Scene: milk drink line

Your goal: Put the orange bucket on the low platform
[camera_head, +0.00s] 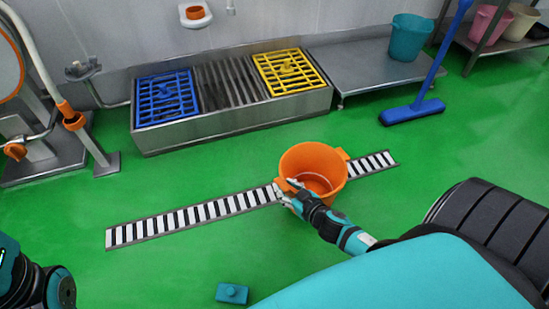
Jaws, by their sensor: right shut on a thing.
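The orange bucket (328,160) is upright and open at the top, in the middle of the head view over the striped floor drain. My right gripper (286,190) is shut on the near left side of its rim. I cannot tell whether its base touches the floor; the gripper hides part of its near side. A low steel platform (362,70) stands against the back wall at the right, with a teal bucket (409,37) on its right part. Its left part is bare. Part of my left arm shows at the lower left, but its gripper is out of view.
A steel basin (235,115) with blue and yellow grates adjoins the platform's left side. A blue broom (412,111) stands in front of the platform's right end. A small blue block (232,293) lies on the floor near me. Green floor is clear between bucket and basin.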

